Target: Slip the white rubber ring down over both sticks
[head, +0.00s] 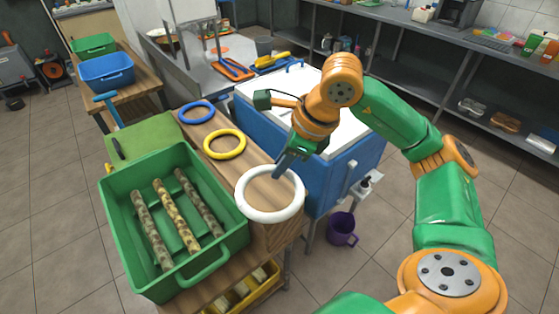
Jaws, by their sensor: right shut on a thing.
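The white ring (270,217) is at the right end of the wooden bench, flat or nearly so; I cannot tell whether it touches the wood. My right gripper (282,168) reaches down from the right and is shut on the ring's far edge; the exact contact is partly hidden by the fingers. Three mottled sticks lie side by side in the green crate (122,247): a left stick (151,230), a middle stick (174,216) and a right stick (199,203). The ring is to the right of the crate and around no stick. My left gripper is out of view.
A yellow ring (242,146) and a blue ring (212,113) lie farther back on the wooden bench (196,130). A blue chest with a white top (300,92) stands right behind the bench. A purple bucket (341,230) is on the floor. A yellow crate (262,291) sits below.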

